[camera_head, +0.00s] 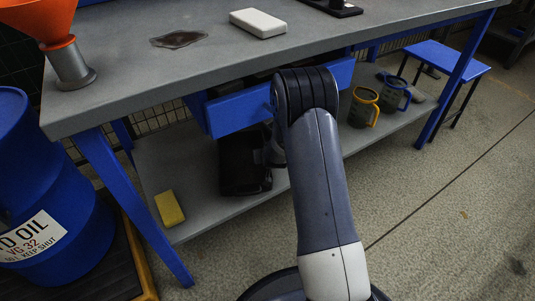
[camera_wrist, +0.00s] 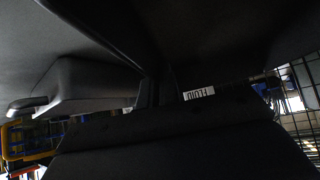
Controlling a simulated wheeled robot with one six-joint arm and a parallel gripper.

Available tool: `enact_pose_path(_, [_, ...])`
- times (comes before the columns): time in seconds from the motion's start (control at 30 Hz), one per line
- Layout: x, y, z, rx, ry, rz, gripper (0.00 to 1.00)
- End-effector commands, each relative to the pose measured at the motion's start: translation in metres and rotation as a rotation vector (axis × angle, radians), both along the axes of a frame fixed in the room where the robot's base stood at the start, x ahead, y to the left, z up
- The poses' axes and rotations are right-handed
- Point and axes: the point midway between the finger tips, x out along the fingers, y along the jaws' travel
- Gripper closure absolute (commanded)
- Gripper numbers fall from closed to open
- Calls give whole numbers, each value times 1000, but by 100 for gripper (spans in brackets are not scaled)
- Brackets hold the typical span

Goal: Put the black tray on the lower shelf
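The black tray (camera_head: 240,165) shows in the head view as a dark, box-like shape under the blue drawer, at the lower shelf (camera_head: 195,162). Whether it rests on the shelf or hangs just above it I cannot tell. My gripper (camera_head: 273,152) is at the tray's right side, mostly hidden behind my arm and in shadow. In the wrist view a broad black surface, seemingly the tray (camera_wrist: 185,150), fills the lower middle, close to the dark gripper parts (camera_wrist: 158,90). The fingertips are too dark to show whether they are closed on it.
A yellow block (camera_head: 169,208) lies left on the lower shelf; two mugs (camera_head: 363,107) (camera_head: 396,93) stand on its right. The blue drawer (camera_head: 240,110) hangs low above. A blue leg (camera_head: 135,210) and an oil drum (camera_head: 45,200) bound the left.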

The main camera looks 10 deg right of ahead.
Motion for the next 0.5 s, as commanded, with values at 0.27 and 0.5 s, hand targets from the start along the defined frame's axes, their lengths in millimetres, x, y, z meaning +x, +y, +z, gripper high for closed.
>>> enact_pose_path(0.27, [0,1,-4,0,-5,-2,100])
enact_pose_path(0.5, [0,1,-7,0,-2,-1,88])
